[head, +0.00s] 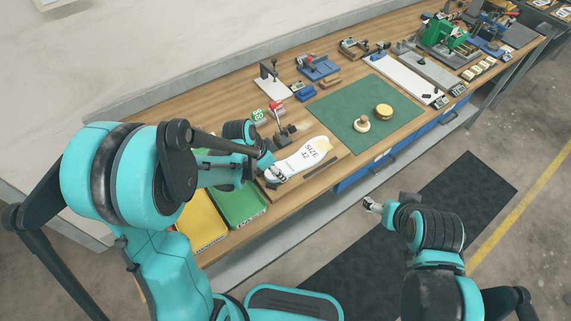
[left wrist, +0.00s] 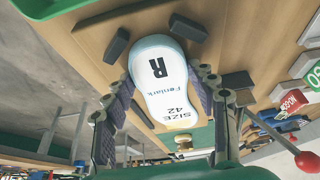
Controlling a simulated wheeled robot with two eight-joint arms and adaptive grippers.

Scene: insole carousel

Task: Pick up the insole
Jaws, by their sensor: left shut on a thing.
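The white insole (head: 312,153), printed "SIZE 42", lies on the wooden bench in front of the left arm in the head view. In the left wrist view the insole (left wrist: 158,82) also shows a large "R" and "Fenlark". My left gripper (head: 275,174) is at its near left end in the head view. In the left wrist view the left gripper's (left wrist: 160,108) ridged fingers are on both sides of the insole, shut on it. My right gripper (head: 373,205) is off the bench, above the floor; its jaws are too small to read.
Dark blocks (left wrist: 188,28) stand around the insole. A green bin (head: 240,206) and a yellow bin (head: 202,224) are left of it. A green mat (head: 345,105) with two round pieces lies to the right. A red-knobbed lever (left wrist: 306,161) is close to the left gripper.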

